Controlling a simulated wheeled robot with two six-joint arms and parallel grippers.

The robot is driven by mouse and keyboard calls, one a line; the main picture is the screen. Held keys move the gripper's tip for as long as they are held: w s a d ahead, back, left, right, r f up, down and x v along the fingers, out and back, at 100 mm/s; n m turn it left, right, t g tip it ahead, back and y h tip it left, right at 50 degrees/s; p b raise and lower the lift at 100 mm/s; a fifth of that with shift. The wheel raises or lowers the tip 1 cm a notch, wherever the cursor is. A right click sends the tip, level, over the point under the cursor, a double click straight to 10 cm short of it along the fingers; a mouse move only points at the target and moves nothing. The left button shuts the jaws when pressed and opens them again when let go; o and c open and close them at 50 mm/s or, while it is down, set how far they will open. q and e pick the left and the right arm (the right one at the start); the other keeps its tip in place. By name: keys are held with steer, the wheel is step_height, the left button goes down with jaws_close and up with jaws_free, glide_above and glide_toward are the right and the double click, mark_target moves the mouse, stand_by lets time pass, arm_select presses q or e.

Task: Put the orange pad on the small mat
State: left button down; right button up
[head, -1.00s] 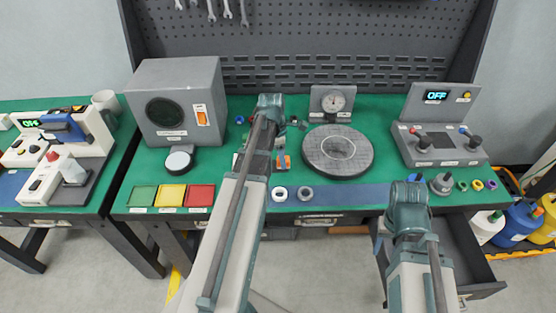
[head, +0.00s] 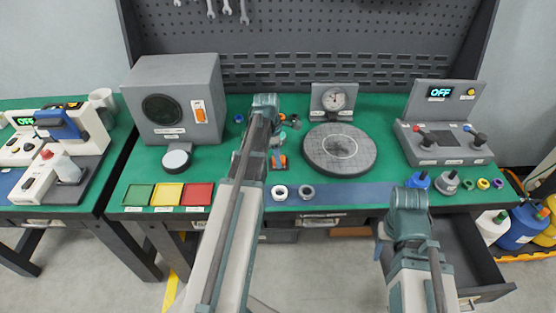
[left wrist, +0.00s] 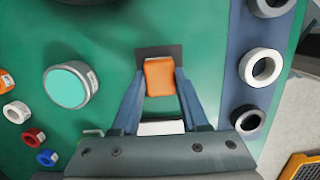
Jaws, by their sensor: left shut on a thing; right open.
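The orange pad (left wrist: 159,78) is between the fingers of my left gripper (left wrist: 160,75) in the left wrist view, and the gripper is shut on it. The small dark mat (left wrist: 158,51) lies on the green bench top and shows around the pad's far end. I cannot tell whether the pad touches the mat. In the head view the pad (head: 283,161) shows just right of my left arm, which hides part of this spot. My right gripper (head: 397,238) is open, over the drawer at the front right; its fingers are mostly hidden.
A round grey plate (head: 339,150) stands right of my left gripper. White and grey rings (head: 279,192) lie on the blue strip in front. A teal-topped round part (left wrist: 70,86) and several small rings lie nearby in the wrist view. The drawer (head: 459,251) is open.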

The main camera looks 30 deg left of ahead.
arm_select(q)
steer(key=c, duration=0.9)
jaws_free()
steer(key=shift+f, duration=0.15)
steer(key=o, duration=0.5)
steer(key=r+p, duration=0.4)
steer(key=a+r+p, duration=0.1)
steer(key=r+p, duration=0.3)
steer(key=s+r+p, duration=0.1)
steer(key=r+p, duration=0.3)
steer(key=shift+a+r, duration=0.15)
steer(key=shift+a, duration=0.1)
